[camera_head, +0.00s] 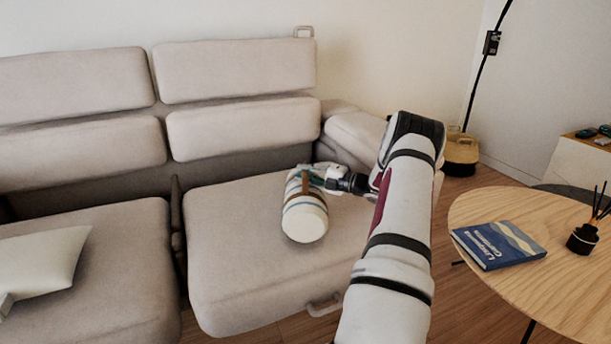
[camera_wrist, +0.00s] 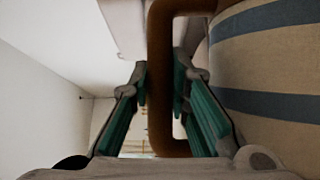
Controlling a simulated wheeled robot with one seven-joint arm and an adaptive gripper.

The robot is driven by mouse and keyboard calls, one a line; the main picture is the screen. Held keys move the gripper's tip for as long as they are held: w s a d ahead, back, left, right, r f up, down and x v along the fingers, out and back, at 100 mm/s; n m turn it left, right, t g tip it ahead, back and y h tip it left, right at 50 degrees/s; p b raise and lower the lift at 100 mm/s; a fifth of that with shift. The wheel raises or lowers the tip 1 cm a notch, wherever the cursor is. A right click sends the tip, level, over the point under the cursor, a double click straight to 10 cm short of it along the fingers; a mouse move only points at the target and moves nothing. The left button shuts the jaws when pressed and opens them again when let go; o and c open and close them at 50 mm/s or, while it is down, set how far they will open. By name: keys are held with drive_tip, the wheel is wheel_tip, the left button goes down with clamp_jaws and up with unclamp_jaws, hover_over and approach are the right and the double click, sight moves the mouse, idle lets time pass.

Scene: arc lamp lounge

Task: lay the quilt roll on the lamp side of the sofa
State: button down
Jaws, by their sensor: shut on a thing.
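The quilt roll (camera_head: 304,222) is cream with blue-grey stripes and a brown strap. It lies at or just above the right seat cushion of the beige sofa (camera_head: 230,285), its round end towards me; I cannot tell whether it touches. My gripper (camera_head: 315,180) reaches it from the right. In the wrist view my gripper (camera_wrist: 160,90) is shut on the roll's brown handle (camera_wrist: 160,130), with the striped quilt roll (camera_wrist: 265,65) beside it on the right. The black lamp pole (camera_head: 478,75) stands right of the sofa.
A pale cushion (camera_head: 42,262) lies on the left seat. A round wooden table (camera_head: 500,210) at the right holds a blue book (camera_head: 498,245) and a reed diffuser (camera_head: 582,238). A basket (camera_head: 460,155) stands by the wall. The right seat is clear around the roll.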

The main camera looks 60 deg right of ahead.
drive_tip(key=shift+r, duration=0.1)
drive_tip(key=c, duration=1.5)
unclamp_jaws()
drive_tip(key=shift+s, duration=0.1)
drive_tip(key=s+p, duration=0.1)
drive_tip(key=s, duration=0.3)
drive_tip(key=s+d+p, duration=0.1)
drive_tip(key=s, duration=0.3)
drive_tip(key=s+p, duration=0.1)
drive_tip(key=s, duration=0.2)
drive_tip(key=shift+s+d+p, duration=0.35)
drive_tip(key=shift+s, duration=0.05)
